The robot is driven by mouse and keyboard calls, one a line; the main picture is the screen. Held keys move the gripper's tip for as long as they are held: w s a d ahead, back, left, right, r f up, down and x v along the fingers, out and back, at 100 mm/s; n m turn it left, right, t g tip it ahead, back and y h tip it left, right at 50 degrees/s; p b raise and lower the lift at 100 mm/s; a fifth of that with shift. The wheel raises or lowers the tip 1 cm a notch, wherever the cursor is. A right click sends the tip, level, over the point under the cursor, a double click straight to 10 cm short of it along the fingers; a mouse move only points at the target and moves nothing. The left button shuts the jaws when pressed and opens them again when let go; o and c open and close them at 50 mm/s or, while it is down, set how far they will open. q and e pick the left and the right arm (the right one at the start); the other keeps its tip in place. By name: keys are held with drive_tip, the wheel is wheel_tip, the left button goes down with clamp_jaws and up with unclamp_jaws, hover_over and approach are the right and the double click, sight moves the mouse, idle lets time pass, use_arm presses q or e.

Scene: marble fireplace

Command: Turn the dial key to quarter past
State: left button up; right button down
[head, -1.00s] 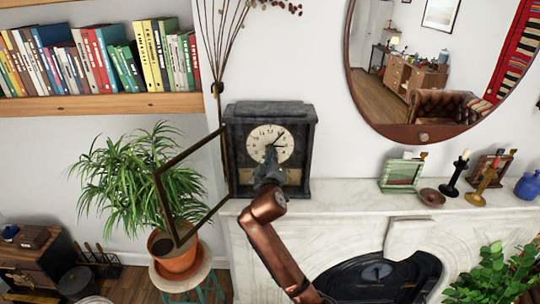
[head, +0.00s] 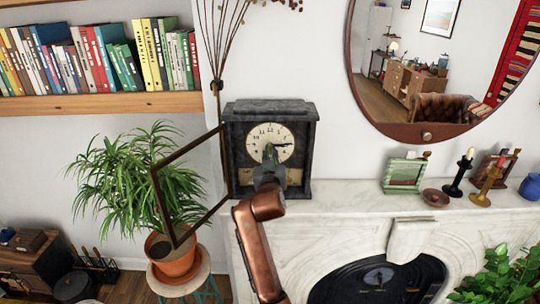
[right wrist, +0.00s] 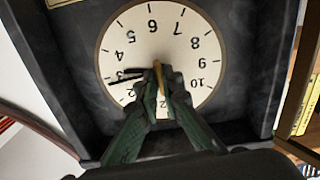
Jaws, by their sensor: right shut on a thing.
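A dark stone mantel clock (head: 239,135) stands on the mantel, with a cream dial (head: 257,132) that shows upside down in the right wrist view (right wrist: 140,38). My right gripper (head: 269,158) is in front of the lower dial and hides part of it. In the right wrist view its fingertips (right wrist: 163,92) are shut on the brass dial key (right wrist: 158,74) near the dial centre. The dark clock hands (right wrist: 128,75) point towards the 3, close together. My left gripper is not in view.
A thin dark frame (head: 160,205) stands just left of the clock, by a potted plant (head: 125,180). Dry stems (head: 217,45) rise behind.

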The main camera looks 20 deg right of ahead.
drive_tip(key=shift+m, duration=0.6)
drive_tip(key=c, duration=2.1)
unclamp_jaws()
drive_tip(key=shift+s+a, duration=0.1)
drive_tip(key=shift+s, duration=0.05)
drive_tip(key=v, duration=0.7)
drive_tip(key=shift+s, duration=0.1)
